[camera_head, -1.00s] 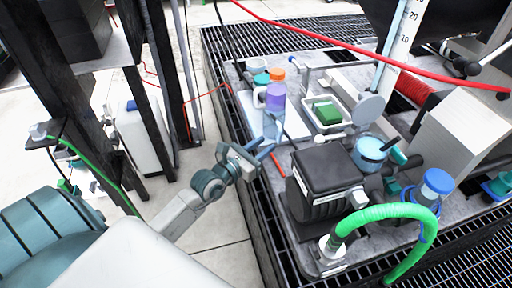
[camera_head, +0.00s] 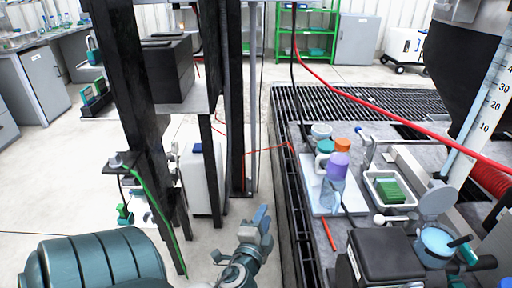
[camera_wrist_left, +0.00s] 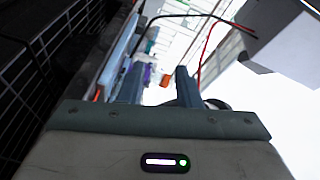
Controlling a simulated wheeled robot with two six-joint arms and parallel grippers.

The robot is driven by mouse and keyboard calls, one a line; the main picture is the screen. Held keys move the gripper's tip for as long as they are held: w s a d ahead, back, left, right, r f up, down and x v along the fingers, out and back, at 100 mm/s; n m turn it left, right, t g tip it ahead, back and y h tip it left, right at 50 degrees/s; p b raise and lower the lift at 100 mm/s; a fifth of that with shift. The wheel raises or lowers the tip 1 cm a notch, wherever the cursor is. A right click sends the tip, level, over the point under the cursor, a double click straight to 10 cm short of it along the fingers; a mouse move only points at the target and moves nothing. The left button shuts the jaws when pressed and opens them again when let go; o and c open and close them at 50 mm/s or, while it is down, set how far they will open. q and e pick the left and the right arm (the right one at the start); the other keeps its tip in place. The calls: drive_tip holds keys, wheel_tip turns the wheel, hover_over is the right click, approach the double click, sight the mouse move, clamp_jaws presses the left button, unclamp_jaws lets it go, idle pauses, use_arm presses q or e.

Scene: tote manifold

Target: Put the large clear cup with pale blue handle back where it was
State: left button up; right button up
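A clear round vessel with pale blue contents (camera_head: 437,245) stands on the grey bench at the right in the head view, a dark handle-like piece at its side. I cannot tell whether it is the large clear cup; no pale blue handle shows clearly. My left gripper (camera_head: 260,217) is off the bench's left edge, over the floor, apart from the bench objects. In the left wrist view its two fingers (camera_wrist_left: 158,75) stand apart with nothing between them. My right gripper is not in view.
A purple-topped clear bottle (camera_head: 336,177) stands on a white board beside an orange-capped item (camera_head: 342,146). A white tray (camera_head: 390,207) holds a green block. A black box (camera_head: 385,258) is nearer. A black post (camera_head: 235,110) rises left of the gripper.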

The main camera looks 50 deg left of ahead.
use_arm(q)
drive_tip(key=s+d+f+n+g+h, duration=0.8)
drive_tip(key=s+d+f+g, duration=0.2)
drive_tip(key=s+d+f, duration=0.2)
drive_tip(key=shift+s+f+h, duration=0.4)
drive_tip(key=shift+s+f, duration=0.3)
drive_tip(key=shift+s, duration=0.3)
drive_tip(key=shift+d, duration=0.1)
